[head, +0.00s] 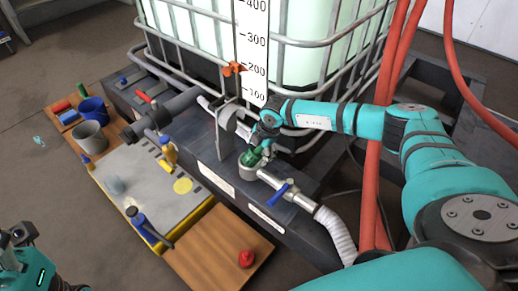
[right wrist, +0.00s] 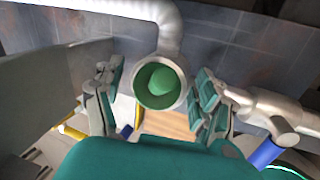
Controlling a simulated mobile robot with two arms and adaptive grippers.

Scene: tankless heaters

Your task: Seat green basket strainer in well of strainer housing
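The green basket strainer (head: 251,157) is at the mouth of the grey strainer housing (head: 246,173) on the dark plinth below the tank. In the right wrist view the green strainer (right wrist: 162,82) shows inside the round rim of the housing (right wrist: 143,98). It looks off-centre in the ring; I cannot tell how deep it sits. My right gripper (head: 262,146) is just above the housing. In the right wrist view its fingers (right wrist: 157,98) stand apart on either side of the ring, with gaps to the strainer. My left gripper (head: 20,236) is at the lower left, far from the housing.
A blue-handled valve (head: 283,190) and white hose (head: 335,230) adjoin the housing. The tank cage (head: 330,62) rises behind it. A red knob (head: 246,259) lies on the wooden board (head: 215,250). Blue (head: 93,108) and grey (head: 90,137) buckets stand at left.

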